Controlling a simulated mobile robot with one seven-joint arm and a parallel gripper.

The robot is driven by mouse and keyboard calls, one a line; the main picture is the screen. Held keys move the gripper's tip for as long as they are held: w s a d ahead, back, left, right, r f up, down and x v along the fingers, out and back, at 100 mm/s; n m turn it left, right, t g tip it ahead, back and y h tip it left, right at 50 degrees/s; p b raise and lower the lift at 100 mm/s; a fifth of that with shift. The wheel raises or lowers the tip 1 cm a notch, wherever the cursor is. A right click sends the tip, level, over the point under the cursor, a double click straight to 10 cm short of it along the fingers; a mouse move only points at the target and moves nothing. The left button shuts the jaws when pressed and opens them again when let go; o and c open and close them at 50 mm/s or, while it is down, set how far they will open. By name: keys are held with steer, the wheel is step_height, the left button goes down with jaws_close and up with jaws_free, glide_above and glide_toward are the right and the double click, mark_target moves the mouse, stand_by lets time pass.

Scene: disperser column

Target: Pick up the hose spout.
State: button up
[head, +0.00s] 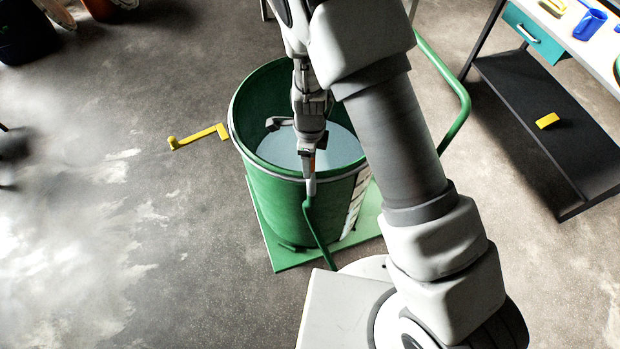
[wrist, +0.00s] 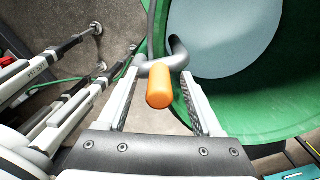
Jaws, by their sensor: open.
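The hose spout is a grey bent tube with an orange end. In the wrist view its grey bend (wrist: 177,56) sits at the rim of the green barrel (wrist: 255,118), and its orange end (wrist: 160,86) points towards the camera. My gripper (wrist: 162,74) is open, with one finger on each side of the orange end. I cannot tell whether either finger touches it. In the head view my gripper (head: 312,148) is over the barrel's near rim, and the spout (head: 310,187) is partly hidden there. A green hose (head: 318,236) hangs from the spout outside the barrel (head: 275,205).
The barrel holds pale liquid (head: 343,147) and stands on a green base plate (head: 285,258). A yellow crank (head: 200,136) sticks out left, and a green tubular handle (head: 462,95) rises right. A workbench with a dark lower shelf (head: 545,140) stands right.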

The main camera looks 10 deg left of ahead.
jaws_close()
stand_by(0.3)
stand_by(1.1)
